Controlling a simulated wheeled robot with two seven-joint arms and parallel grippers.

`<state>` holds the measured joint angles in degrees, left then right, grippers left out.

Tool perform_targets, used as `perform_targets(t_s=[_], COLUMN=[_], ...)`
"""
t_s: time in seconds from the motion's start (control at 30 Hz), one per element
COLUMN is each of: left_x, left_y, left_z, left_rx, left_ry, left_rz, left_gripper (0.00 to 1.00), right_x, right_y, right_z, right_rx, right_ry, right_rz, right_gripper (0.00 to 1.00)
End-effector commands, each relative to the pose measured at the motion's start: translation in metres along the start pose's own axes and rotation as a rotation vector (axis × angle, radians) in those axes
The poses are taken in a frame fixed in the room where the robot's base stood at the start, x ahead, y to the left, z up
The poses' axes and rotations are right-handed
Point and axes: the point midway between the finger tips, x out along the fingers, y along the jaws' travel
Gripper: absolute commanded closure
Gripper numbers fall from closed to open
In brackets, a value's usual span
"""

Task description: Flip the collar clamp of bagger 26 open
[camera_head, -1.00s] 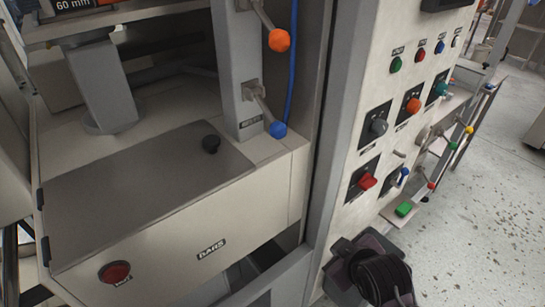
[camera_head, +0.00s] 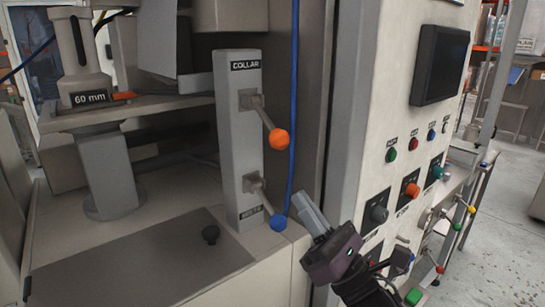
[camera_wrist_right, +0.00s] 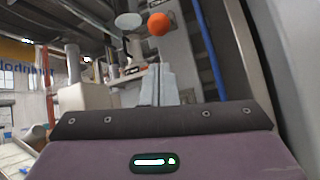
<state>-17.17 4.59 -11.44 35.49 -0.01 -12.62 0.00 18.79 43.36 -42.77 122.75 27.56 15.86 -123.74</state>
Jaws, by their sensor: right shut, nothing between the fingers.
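The collar clamp lever with an orange ball knob (camera_head: 278,139) sticks out from the upper part of a grey post labelled COLLAR (camera_head: 238,150). A second lever with a blue ball knob (camera_head: 278,222) sits lower on the same post. My right gripper (camera_head: 308,200) is shut and empty, pointing up beside the blue knob and below the orange one. In the right wrist view the orange knob (camera_wrist_right: 158,24) shows above and beyond the shut fingers (camera_wrist_right: 159,84). My left gripper is out of view.
A blue cable (camera_head: 292,110) hangs just right of the levers. A cabinet (camera_head: 370,130) with a dark screen (camera_head: 440,65), buttons and switches stands to the right. A 60 mm forming tube stand (camera_head: 108,170) is at left.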

Motion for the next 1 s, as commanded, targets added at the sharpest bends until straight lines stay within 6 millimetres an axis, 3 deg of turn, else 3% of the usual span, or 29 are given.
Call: perform_targets(t_s=[0.27,0.7,1.0], left_x=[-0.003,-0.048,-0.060], left_y=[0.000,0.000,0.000], left_z=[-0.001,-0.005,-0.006], left_rx=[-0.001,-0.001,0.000], left_ry=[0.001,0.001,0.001], left_rz=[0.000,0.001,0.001], left_gripper=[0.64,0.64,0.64], right_x=[0.004,0.076,0.100], right_y=[0.000,0.001,0.000], right_z=[0.001,0.004,0.001], right_rx=[0.004,0.007,0.006], right_ry=[0.000,-0.001,0.001], right_rz=[-0.002,-0.003,-0.003], right_gripper=[1.00,1.00,1.00])
